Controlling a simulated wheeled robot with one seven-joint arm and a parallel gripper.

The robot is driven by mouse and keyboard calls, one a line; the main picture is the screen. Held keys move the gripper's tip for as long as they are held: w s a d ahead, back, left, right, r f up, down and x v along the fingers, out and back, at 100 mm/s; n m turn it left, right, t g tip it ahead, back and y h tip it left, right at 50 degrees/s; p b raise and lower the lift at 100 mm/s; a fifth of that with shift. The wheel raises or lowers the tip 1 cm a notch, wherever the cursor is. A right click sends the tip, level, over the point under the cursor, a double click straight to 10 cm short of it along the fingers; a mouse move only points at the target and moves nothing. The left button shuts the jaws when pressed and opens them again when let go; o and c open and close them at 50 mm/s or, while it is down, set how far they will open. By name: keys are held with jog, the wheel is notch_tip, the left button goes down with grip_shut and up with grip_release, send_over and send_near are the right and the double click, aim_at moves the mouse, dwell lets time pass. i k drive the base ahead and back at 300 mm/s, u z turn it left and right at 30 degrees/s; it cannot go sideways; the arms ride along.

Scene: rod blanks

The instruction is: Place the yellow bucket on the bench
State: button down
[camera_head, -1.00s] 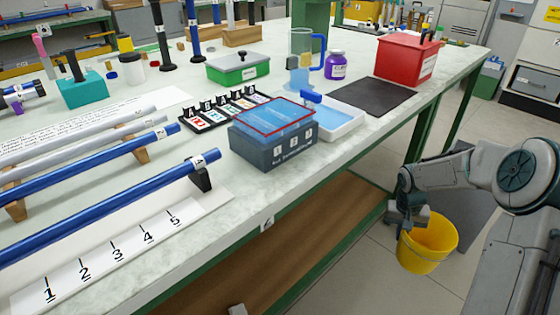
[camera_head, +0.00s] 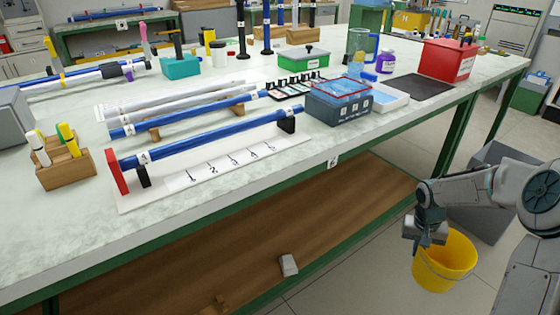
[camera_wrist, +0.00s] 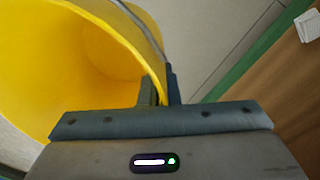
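The yellow bucket (camera_head: 444,262) hangs upright from my gripper (camera_head: 428,240) at the right of the head view, beside the bench and below its top. In the wrist view the bucket (camera_wrist: 95,55) fills the upper left, and my gripper (camera_wrist: 160,92) is shut on its rim, with the wire handle beside the fingers. The bench (camera_head: 225,215) has a pale marble-like top on a green frame and spans the left and middle of the head view.
On the bench stand a rod rack with a numbered strip (camera_head: 225,165), a wooden pen block (camera_head: 65,168), a blue-lidded box (camera_head: 338,105), a white tray (camera_head: 392,99) and a red box (camera_head: 447,62). A black mat (camera_head: 420,86) looks bare. A grey bin (camera_head: 490,215) stands behind my arm.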

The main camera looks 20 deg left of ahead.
aim_at(35, 229)
jog(key=u, duration=0.05)
jog(key=k, duration=0.75)
jog(key=u, duration=1.4)
